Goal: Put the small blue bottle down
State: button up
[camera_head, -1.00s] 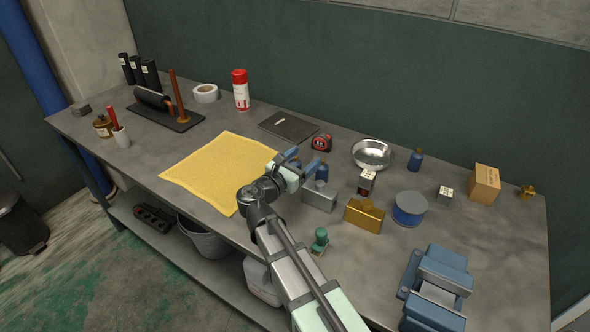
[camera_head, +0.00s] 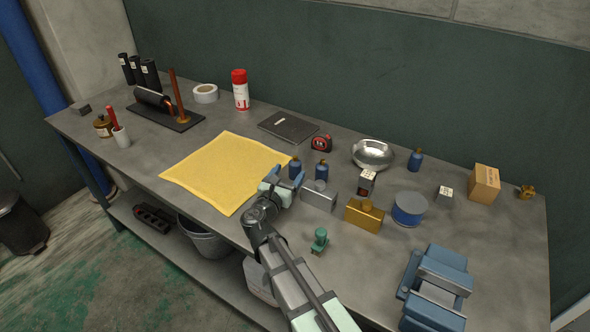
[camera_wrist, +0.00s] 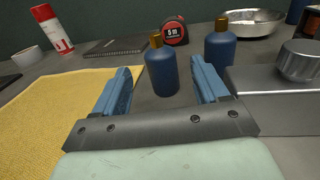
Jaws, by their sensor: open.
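A small blue bottle (camera_head: 295,168) with a brass cap stands upright on the bench by the right corner of the yellow cloth (camera_head: 222,170). In the wrist view this bottle (camera_wrist: 161,70) stands just beyond and between the open fingertips, apart from both. A second, similar blue bottle (camera_head: 321,170) stands close to its right; it also shows in the wrist view (camera_wrist: 219,42), behind the right finger. A third blue bottle (camera_head: 415,160) stands farther right, by the metal bowl. My gripper (camera_head: 283,179) is open and empty, low over the bench; it fills the lower wrist view (camera_wrist: 160,92).
A silver block (camera_head: 319,196) and a brass block (camera_head: 364,215) stand right of my gripper. A green-handled stamp-like object (camera_head: 320,240) is nearer the front. A tape measure (camera_head: 321,143) and a dark notebook (camera_head: 288,127) lie behind the bottles. The cloth's top is clear.

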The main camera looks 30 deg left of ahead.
aim_at(298, 162)
jog(key=shift+w+a+f, duration=0.1)
jog(key=shift+w+f, duration=0.25)
jog(key=shift+w+a, duration=0.15)
jog(key=shift+w, duration=0.95)
jog(key=shift+w+a, duration=0.2)
jog(key=shift+w, duration=0.95)
jog(key=shift+w+a, duration=0.15)
jog(key=shift+w, duration=0.95)
jog(key=shift+r, duration=0.1)
jog(key=shift+c, duration=0.3)
jog(key=c, duration=1.2)
jog(key=shift+o, duration=0.2)
notch_tip(298, 162, up, 18)
